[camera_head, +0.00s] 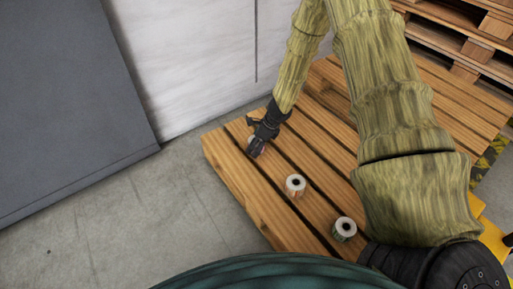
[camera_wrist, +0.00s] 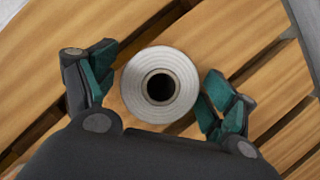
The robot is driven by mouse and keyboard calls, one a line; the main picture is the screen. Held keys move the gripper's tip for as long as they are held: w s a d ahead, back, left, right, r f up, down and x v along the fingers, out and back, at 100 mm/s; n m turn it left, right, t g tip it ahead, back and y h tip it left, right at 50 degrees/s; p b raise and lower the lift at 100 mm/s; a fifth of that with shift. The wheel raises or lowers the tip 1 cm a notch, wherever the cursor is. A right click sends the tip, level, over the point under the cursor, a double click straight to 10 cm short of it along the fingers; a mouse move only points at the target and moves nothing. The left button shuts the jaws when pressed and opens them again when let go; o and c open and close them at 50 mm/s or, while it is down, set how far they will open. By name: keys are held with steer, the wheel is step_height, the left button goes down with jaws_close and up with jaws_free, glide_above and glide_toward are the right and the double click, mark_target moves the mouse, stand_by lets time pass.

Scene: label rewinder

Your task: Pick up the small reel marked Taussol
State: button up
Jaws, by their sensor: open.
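In the wrist view a small white reel (camera_wrist: 178,72) with a dark core stands upright on the wooden slats, between the spread fingers of my gripper (camera_wrist: 158,92). Two more small reels stand on the pallet, one in the middle (camera_head: 295,185) and one nearer (camera_head: 344,229). I cannot read a Taussol mark on any reel.
The reels stand on a slatted wooden pallet (camera_head: 235,178) with gaps between its boards. A pale wall (camera_head: 190,55) and a dark grey panel (camera_head: 65,90) are behind and left. Stacked pallets (camera_head: 468,35) stand at the back right. The concrete floor (camera_head: 130,210) is clear.

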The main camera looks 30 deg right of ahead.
steer(key=shift+r, duration=0.1)
steer(key=c, duration=1.2)
steer(key=shift+r, duration=0.1)
step_height(320, 180, up, 4)
steer(key=p, duration=0.3)
steer(key=shift+w+f, duration=0.1)
steer(key=shift+f, duration=0.15)
steer(key=shift+s+d, duration=0.3)
steer(key=shift+s, duration=0.25)
steer(key=shift+s+d, duration=0.3)
steer(key=shift+s, duration=0.2)
steer(key=shift+s+d+r+p, duration=0.2)
steer(key=shift+s+d+p, duration=0.35)
steer(key=shift+s+d, duration=1)
steer(key=shift+s+d+r+p, duration=0.25)
steer(key=shift+s+d+p, duration=0.4)
steer(key=shift+s, duration=1.7)
steer(key=shift+s+d+r+p, duration=0.2)
steer(key=shift+s+d+p, duration=0.2)
steer(key=shift+s+d, duration=1.2)
